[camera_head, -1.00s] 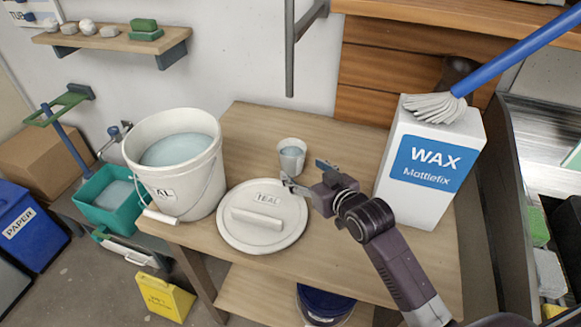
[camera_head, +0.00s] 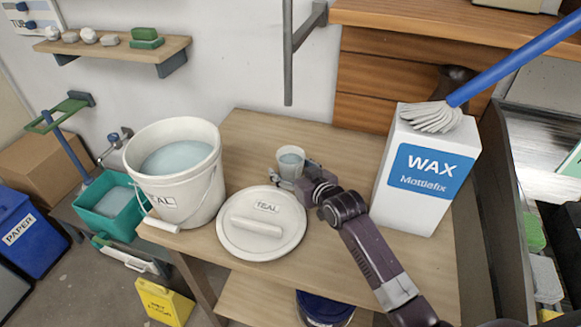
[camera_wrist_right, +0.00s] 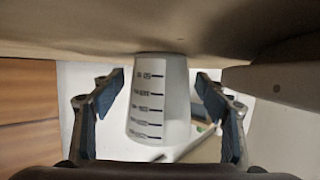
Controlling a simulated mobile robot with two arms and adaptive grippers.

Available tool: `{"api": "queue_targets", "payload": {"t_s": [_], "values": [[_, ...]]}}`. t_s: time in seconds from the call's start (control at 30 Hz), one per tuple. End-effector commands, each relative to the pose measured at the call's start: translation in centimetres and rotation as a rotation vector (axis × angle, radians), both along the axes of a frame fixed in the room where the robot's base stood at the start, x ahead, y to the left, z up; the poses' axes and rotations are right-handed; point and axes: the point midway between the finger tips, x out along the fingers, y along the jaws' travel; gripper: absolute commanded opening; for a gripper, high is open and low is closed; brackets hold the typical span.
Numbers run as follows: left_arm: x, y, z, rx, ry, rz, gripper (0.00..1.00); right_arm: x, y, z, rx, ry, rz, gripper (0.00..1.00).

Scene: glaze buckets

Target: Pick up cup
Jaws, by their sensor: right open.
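The cup (camera_head: 291,161) is a small translucent white measuring cup with pale blue liquid, standing on the wooden table behind the lid. My right gripper (camera_head: 293,181) is at the cup's near side in the head view, partly hiding its lower part. In the right wrist view the cup (camera_wrist_right: 158,103), with dark printed graduation marks, stands between the two open fingers of my right gripper (camera_wrist_right: 160,108). A gap shows on each side of it. My left gripper is not in view.
A white bucket (camera_head: 196,190) of pale blue glaze stands left of the cup. Its round lid (camera_head: 262,242), labelled TEAL, lies in front. The table (camera_head: 240,130) is clear behind the cup.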

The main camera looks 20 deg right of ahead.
Motion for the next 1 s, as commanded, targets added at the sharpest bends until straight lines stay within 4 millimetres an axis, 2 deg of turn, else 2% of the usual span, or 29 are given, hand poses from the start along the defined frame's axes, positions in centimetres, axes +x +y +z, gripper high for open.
{"api": "queue_targets", "payload": {"t_s": [0.07,0.57,1.0], "values": [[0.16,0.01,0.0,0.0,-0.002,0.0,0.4,-0.03,0.0,-0.01,0.0,0.0,0.0,0.67],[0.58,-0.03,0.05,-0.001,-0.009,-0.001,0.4,-0.02,-0.02,0.09,-0.001,-0.002,0.0,0.12],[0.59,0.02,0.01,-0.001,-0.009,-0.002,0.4,0.02,-0.04,0.63,-0.001,-0.002,0.0,0.11]]}}
